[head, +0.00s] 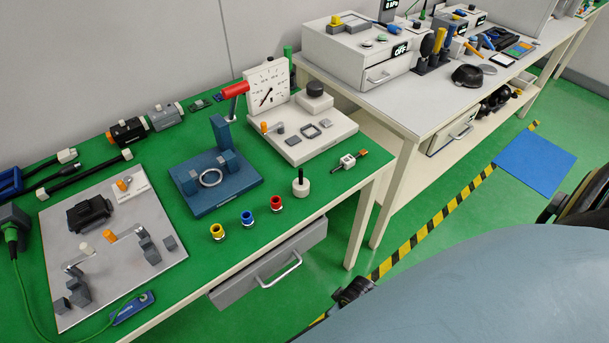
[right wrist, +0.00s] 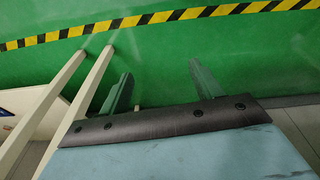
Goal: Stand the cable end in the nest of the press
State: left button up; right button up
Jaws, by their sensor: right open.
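The blue press (head: 222,190) stands on the green bench, with a red-handled lever (head: 236,90) raised above it. A pale ring (head: 210,178) lies between blocks on its base and looks like the nest; nothing visibly stands in it. A small white piece with an orange tip and a dark end (head: 348,161) lies near the bench's right edge; it may be the cable end, but I cannot tell for sure. My right gripper (right wrist: 160,84) is open and empty above the green floor in the right wrist view, away from the bench top. My left gripper is not in view.
Yellow, blue and red collars (head: 247,217) and a white knob with a black stem (head: 300,186) stand in front of the press. A dial gauge (head: 267,84) stands behind. A grey fixture plate (head: 60,240) lies left. The drawer (head: 270,268) juts out below the bench edge.

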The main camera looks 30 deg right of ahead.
jog(key=w+a+r+y+p, duration=0.15)
jog(key=w+r, duration=0.25)
jog(key=r, duration=0.4)
jog(key=w+a+r+h+p, duration=0.1)
jog(key=w+a+r, duration=0.2)
jog(key=w+r, duration=0.35)
notch_tip(320, 180, up, 26)
jog(key=r+n+g+p, duration=0.1)
jog(key=g+p, duration=0.1)
send_over(301, 183)
jog(key=f, duration=0.2)
jog(key=f+b, duration=0.1)
jog(key=f, duration=0.4)
jog(key=shift+s+d+f, duration=0.35)
jog(key=shift+f, duration=0.05)
jog(key=f, duration=0.2)
jog(key=w+f+b, duration=0.1)
jog(key=f, duration=0.1)
jog(key=shift+w+a, duration=0.1)
jog(key=shift+a, duration=0.1)
jog(key=shift+f+b, duration=0.3)
jog(key=shift+f, duration=0.3)
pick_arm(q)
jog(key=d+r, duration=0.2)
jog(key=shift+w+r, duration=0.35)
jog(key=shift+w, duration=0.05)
pick_arm(e)
jog(key=c, duration=1.1)
jog(key=shift+r, duration=0.1)
jog(key=shift+c, duration=0.2)
